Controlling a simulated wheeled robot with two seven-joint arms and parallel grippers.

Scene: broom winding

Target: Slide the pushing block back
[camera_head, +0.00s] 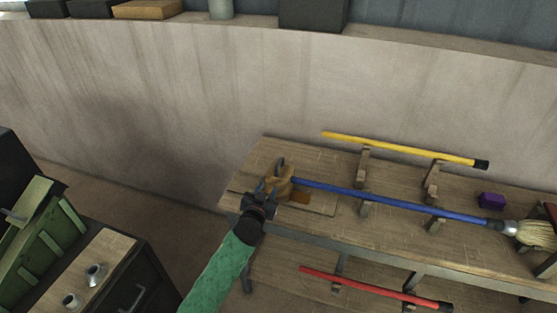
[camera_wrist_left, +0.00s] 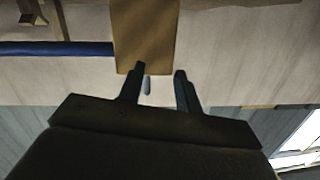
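A tan wooden block (camera_head: 280,184), which I take for the pushing block, stands at the left end of the bench by the end of a blue broom handle (camera_head: 390,200). In the left wrist view the block (camera_wrist_left: 146,35) fills the top middle, with the blue handle (camera_wrist_left: 55,48) meeting its left side. My left gripper (camera_head: 264,190) is at the block's near left side. Its fingers (camera_wrist_left: 160,74) are apart, with a small grey piece (camera_wrist_left: 147,86) showing between them. I cannot tell whether they touch the block. My right gripper is not in view.
The blue handle rests on wooden supports on the bench (camera_head: 262,148) and ends in straw bristles (camera_head: 537,235). A yellow pole (camera_head: 400,148) lies behind, a red pole (camera_head: 375,288) in front. A purple block (camera_head: 491,200) sits at right. A green machine (camera_head: 40,235) stands at left.

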